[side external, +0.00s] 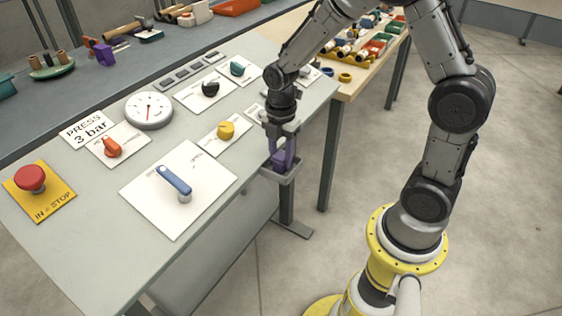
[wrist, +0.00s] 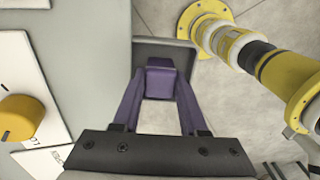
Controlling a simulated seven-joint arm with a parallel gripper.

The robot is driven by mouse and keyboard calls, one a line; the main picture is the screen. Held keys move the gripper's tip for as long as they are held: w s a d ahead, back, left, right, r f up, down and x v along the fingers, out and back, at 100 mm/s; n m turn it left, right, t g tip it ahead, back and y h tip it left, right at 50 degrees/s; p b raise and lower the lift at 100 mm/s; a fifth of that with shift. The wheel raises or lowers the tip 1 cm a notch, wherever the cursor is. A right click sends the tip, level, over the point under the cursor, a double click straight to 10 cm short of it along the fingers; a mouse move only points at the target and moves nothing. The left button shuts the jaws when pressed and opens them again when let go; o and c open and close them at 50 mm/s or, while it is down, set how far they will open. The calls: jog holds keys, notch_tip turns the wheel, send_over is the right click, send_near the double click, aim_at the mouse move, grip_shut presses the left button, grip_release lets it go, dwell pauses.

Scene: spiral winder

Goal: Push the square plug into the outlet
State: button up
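My gripper (wrist: 160,84) points down just off the near right edge of the grey table, above a small grey open tray (side external: 290,177). In the wrist view its two purple fingers flank a small square purple block (wrist: 160,82), which may be the plug. No gap shows beside the block, but whether the fingers press on it cannot be told. The purple parts also show in the side view, low between the tray walls. The tray rim shows around the block in the wrist view (wrist: 165,44). I cannot make out the outlet.
The table carries a yellow knob (side external: 226,130), a blue lever (side external: 174,182), a round gauge (side external: 149,110), an orange knob (side external: 112,147) and a red stop button (side external: 31,179). Other benches with small items stand behind. Open floor lies right of the table.

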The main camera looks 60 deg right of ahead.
aim_at(281, 155)
grip_shut()
jog(key=shift+r, duration=0.5)
notch_tip(281, 155, up, 2)
jog(key=shift+r, duration=0.15)
jog(key=s+a+r, duration=0.1)
jog(key=s+r, duration=0.8)
jog(key=s, duration=0.5)
jog(key=shift+r, duration=0.35)
jog(key=shift+a, duration=0.1)
